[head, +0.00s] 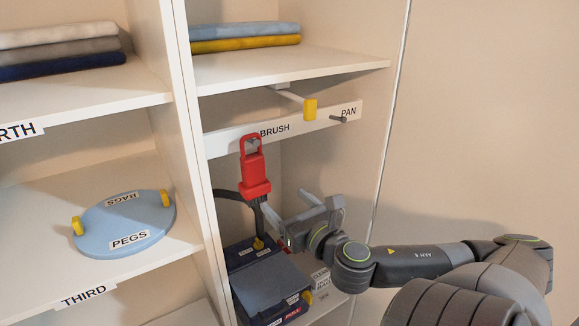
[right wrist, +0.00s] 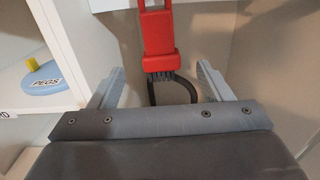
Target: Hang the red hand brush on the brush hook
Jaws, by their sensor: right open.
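The red hand brush (head: 254,170) hangs upright, its looped handle at the top and its dark bristles below. The loop surrounds the brush hook (head: 252,143) on the white rail beside the BRUSH label (head: 274,130). My right gripper (head: 288,207) is open, below and to the right of the brush, and holds nothing. In the right wrist view, the brush (right wrist: 158,35) is ahead between the two spread fingers (right wrist: 160,70), with a visible gap on each side. The hook's contact with the loop is too small to judge. My left gripper is out of view.
The rail also bears a PAN label (head: 348,112) and grey peg. A yellow-tipped bar (head: 310,109) projects above it. A dark blue box (head: 266,286) stands below, with a black curved piece behind the brush. The cabinet divider (head: 180,130) is close on the left.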

